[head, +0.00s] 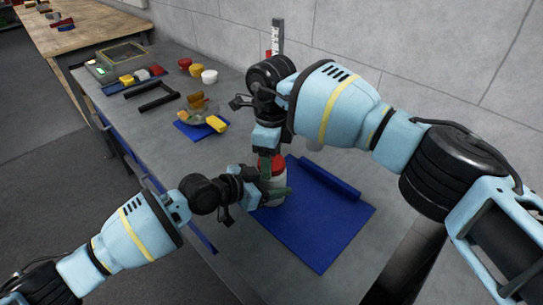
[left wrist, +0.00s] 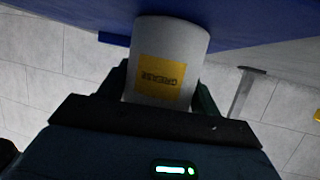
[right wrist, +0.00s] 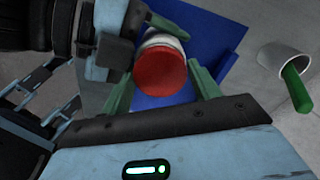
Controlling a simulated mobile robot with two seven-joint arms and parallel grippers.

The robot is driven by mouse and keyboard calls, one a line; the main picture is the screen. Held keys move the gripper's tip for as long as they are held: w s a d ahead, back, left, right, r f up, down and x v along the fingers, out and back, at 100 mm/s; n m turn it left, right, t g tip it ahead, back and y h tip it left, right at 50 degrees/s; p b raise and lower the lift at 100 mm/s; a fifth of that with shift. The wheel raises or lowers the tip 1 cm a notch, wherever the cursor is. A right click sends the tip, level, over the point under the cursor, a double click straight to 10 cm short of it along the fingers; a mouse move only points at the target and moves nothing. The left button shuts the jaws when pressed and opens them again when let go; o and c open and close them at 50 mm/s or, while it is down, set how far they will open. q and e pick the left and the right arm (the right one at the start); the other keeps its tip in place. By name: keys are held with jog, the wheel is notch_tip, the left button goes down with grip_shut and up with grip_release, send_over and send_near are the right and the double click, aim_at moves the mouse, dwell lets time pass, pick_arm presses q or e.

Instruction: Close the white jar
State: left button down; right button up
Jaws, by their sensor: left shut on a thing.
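The white jar (head: 277,190) stands at the blue mat's left edge, with a yellow GREASE label (left wrist: 163,76) in the left wrist view. My left gripper (head: 272,192) is shut around its side. The red lid (right wrist: 160,74) is at the jar's top, with white showing behind its far edge in the right wrist view; it also shows in the head view (head: 266,166). Whether it is seated or tilted I cannot tell. My right gripper (right wrist: 160,90) is over the lid, its green fingers apart on either side with gaps showing.
The blue mat (head: 325,235) has free room at the front right. A white cup with a green-handled thing (right wrist: 287,68) stands beyond the mat. A small blue mat with a clear bowl (head: 203,116), a black handle-shaped part (head: 158,100) and small jars (head: 209,76) lie further left.

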jog(key=o, duration=0.3)
jog(key=shift+r, duration=0.1)
jog(key=shift+r, duration=2.2)
jog(key=o, duration=0.5)
notch_tip(320, 180, up, 12)
